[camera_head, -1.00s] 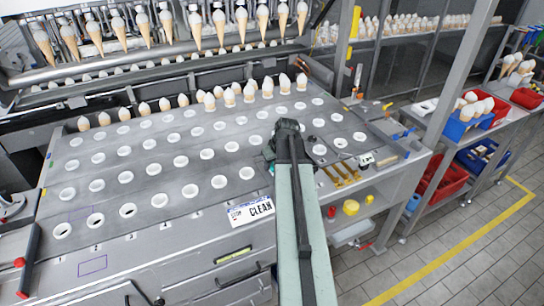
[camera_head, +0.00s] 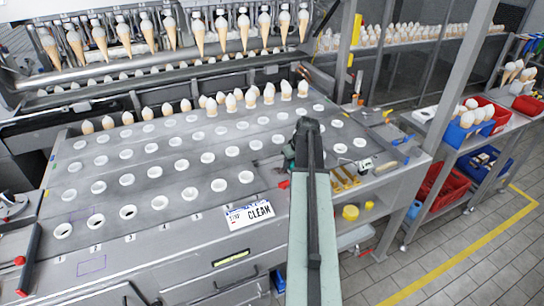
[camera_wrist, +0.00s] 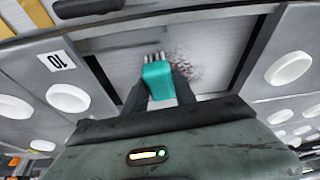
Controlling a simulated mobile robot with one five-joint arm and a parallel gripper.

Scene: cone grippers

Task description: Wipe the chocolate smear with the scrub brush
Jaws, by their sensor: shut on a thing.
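My gripper (camera_wrist: 160,88) is shut on the teal scrub brush (camera_wrist: 158,80), seen in the wrist view with its pale bristles pointing away from me. The brown speckled chocolate smear (camera_wrist: 187,66) lies on a light grey strip of the machine top, just right of the bristles in that view. I cannot tell whether the bristles touch the surface. In the head view my gripper (camera_head: 298,152) is over the right part of the machine top; the arm hides the brush and smear there.
The machine top (camera_head: 150,172) has rows of white-rimmed holes, with cones standing along its back. Gold tools (camera_head: 343,179) and a side shelf (camera_head: 388,140) are right of my arm. Cones hang above the back.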

